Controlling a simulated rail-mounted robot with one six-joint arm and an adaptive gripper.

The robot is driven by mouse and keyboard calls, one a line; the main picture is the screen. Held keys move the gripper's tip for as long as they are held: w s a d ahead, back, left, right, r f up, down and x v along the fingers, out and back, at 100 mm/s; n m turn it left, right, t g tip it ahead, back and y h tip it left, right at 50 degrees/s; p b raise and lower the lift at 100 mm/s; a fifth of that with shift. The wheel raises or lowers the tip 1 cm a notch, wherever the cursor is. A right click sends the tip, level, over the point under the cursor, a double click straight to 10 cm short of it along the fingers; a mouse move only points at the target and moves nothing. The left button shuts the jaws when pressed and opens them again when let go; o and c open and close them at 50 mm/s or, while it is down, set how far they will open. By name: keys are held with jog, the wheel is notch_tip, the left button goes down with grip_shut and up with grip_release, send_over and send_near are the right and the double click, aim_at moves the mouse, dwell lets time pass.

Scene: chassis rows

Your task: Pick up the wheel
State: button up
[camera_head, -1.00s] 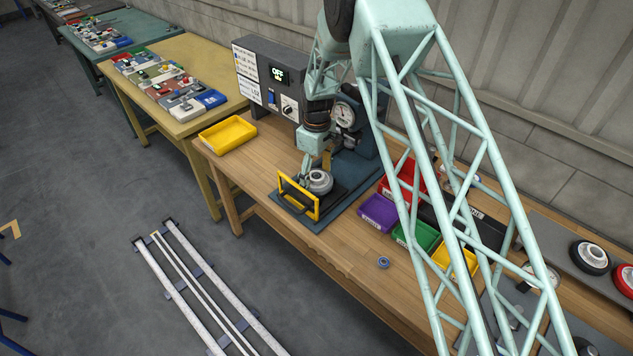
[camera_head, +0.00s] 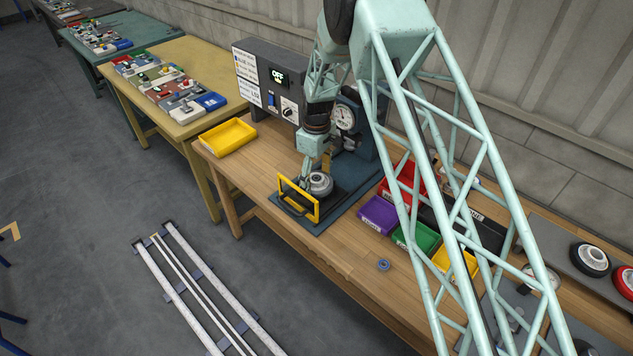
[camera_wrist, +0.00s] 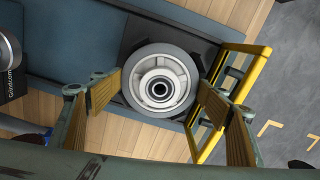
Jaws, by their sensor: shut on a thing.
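The wheel (camera_wrist: 160,88) has a grey tyre and a pale hub with a dark centre bore. In the head view the wheel (camera_head: 319,184) sits on the dark plate of the blue press fixture (camera_head: 352,180), behind a raised yellow guard frame (camera_head: 299,200). My gripper (camera_head: 316,168) points down over it.
The yellow guard frame (camera_wrist: 235,95) stands close beside the right finger. A dial gauge (camera_head: 345,115) and a grey control box reading OFF (camera_head: 278,76) are behind. Purple (camera_head: 378,213), green and red bins are to the right; an empty yellow tray (camera_head: 228,136) is at left.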

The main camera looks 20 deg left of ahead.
jog(key=shift+r, duration=0.15)
jog(key=shift+r+b, duration=0.45)
jog(key=shift+r, duration=4.35)
jog(key=shift+r, duration=0.2)
jog(key=shift+r+p, duration=0.4)
jog(key=shift+r, duration=0.95)
jog(key=shift+r, duration=0.15)
